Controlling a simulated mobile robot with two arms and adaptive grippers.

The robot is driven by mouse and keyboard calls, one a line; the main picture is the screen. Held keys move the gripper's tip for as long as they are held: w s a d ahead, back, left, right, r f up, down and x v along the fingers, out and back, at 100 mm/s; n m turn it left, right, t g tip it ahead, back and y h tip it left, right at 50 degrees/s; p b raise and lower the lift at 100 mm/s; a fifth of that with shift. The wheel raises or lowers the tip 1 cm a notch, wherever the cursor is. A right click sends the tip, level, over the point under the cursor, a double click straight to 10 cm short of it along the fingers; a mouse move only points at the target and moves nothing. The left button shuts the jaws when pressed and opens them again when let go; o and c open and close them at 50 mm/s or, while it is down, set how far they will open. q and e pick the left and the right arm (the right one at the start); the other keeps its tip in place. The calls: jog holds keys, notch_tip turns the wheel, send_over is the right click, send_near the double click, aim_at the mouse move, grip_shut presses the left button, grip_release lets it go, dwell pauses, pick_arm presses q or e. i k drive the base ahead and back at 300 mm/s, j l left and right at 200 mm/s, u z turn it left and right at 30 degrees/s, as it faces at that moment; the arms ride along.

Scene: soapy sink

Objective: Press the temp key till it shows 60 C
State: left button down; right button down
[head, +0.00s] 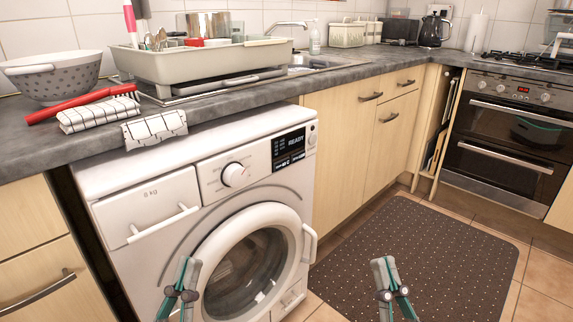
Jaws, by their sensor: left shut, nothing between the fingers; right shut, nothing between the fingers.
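A white washing machine (150,178) stands under the worktop. Its black display panel (289,149) is at the upper right of the front and reads READY in large letters. The smaller markings on it are too small to read, so I cannot make out the temp key or a temperature. A round white dial (234,175) is left of the panel. My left gripper (187,266) is shut and empty, in front of the round door (207,262) and below the panel. My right gripper (383,264) is shut and empty, over the floor mat, right of the machine. Neither touches the panel.
The grey worktop (210,110) overhangs the machine. A white checked cloth (155,129) hangs over its edge near a red-handled item (80,103), a colander (52,78) and a dish rack (200,62). A dark mat (420,250) covers the floor to the right.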

aim_at(281, 165)
jog(key=i+l+u, duration=0.2)
jog(key=l, duration=0.75)
jog(key=l+u, duration=0.15)
jog(key=l, duration=0.75)
